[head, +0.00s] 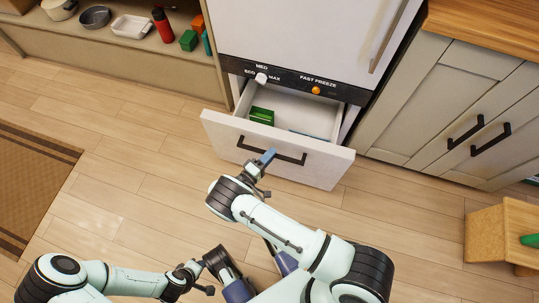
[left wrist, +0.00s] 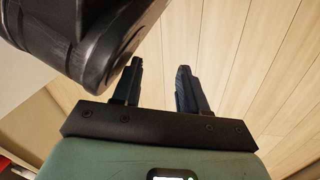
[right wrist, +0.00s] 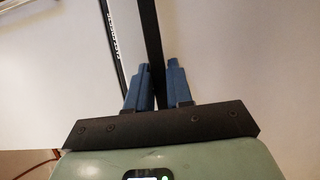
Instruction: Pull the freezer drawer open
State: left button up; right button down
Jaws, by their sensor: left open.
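The white freezer drawer (head: 322,170) stands pulled out below the fridge in the head view, with its inside showing. Its black bar handle (head: 290,157) runs across the front and also shows in the right wrist view (right wrist: 152,40). My right gripper (head: 267,157) is at the handle, its blue fingers (right wrist: 157,75) shut on the bar from both sides. A green box (head: 262,115) lies inside the drawer, with a flat bluish thing beside it. My left gripper (head: 206,277) is low in the head view, open and empty, its fingers (left wrist: 158,66) apart above the floor.
The black control strip (head: 290,82) with a white and an orange knob sits above the drawer. A cabinet (head: 455,110) stands at right, a shelf with dishes (head: 130,26) at upper left. A small wooden stool (head: 500,235) is at lower right.

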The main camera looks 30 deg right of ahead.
pick_arm(q)
jog(key=shift+w+d+r+t+p, duration=0.15)
jog(key=shift+w+r+t+p, duration=0.45)
jog(key=shift+w+r, duration=0.6)
pick_arm(e)
jog(key=s+a, duration=0.5)
jog(key=a, duration=0.2)
jog(key=shift+s, duration=0.35)
pick_arm(q)
jog(key=shift+f, duration=0.1)
pick_arm(e)
jog(key=c, duration=1.1)
grip_release()
jog(key=shift+d, duration=0.1)
pick_arm(q)
jog(key=s+a+f+g+b, duration=0.1)
jog(key=s+f+g+b, duration=0.2)
jog(key=s+f, duration=0.3)
jog(key=s+b, duration=0.1)
jog(key=s, duration=0.1)
jog(key=shift+s+f, duration=0.15)
jog(key=shift+s, duration=0.25)
pick_arm(e)
jog(key=v, duration=1.3)
jog(key=shift+a, duration=0.2)
